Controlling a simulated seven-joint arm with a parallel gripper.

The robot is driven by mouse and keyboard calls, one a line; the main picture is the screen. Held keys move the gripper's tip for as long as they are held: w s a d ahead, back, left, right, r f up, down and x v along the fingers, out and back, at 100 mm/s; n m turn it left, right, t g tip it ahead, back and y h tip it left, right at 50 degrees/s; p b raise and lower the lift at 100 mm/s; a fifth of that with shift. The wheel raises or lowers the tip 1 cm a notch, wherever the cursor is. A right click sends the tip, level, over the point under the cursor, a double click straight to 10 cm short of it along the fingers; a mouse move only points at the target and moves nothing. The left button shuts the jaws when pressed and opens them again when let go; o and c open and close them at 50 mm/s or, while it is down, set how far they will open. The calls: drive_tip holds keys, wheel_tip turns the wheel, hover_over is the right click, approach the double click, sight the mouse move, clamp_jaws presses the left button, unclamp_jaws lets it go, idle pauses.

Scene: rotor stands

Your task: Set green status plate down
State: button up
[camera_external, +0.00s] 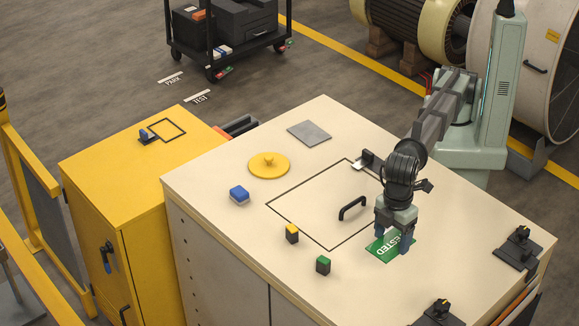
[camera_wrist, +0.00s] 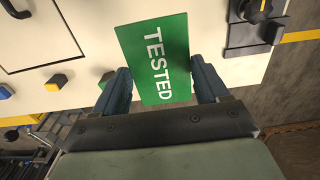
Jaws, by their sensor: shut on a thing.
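The green status plate (camera_wrist: 157,60) bears the white word TESTED. In the wrist view it lies between the two fingers of my gripper (camera_wrist: 160,85), which are at its left and right edges. In the outside view the plate (camera_external: 386,248) is under my gripper (camera_external: 394,240) near the right part of the cream cabinet top. My gripper is shut on the plate and points down. The plate looks flat and level, close to the cabinet top. I cannot tell whether it touches the surface. My fingers hide part of it in the outside view.
A black-outlined panel with a black handle (camera_external: 352,207) lies left of my gripper. A green-topped block (camera_external: 323,265), a yellow-topped block (camera_external: 292,233), a blue block (camera_external: 239,194) and a yellow disc (camera_external: 269,165) stand on the top. Black latches (camera_external: 519,248) sit at the right edge.

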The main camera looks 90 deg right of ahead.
sight(384, 284)
wheel_tip(384, 284, down, 14)
drive_tip(key=shift+w+d+f, duration=0.1)
drive_tip(key=shift+w, duration=0.05)
idle(0.7)
drive_tip(key=o, duration=1.1)
drive_tip(key=shift+f, duration=0.1)
wheel_tip(384, 284, up, 12)
drive_tip(key=shift+r, duration=0.2)
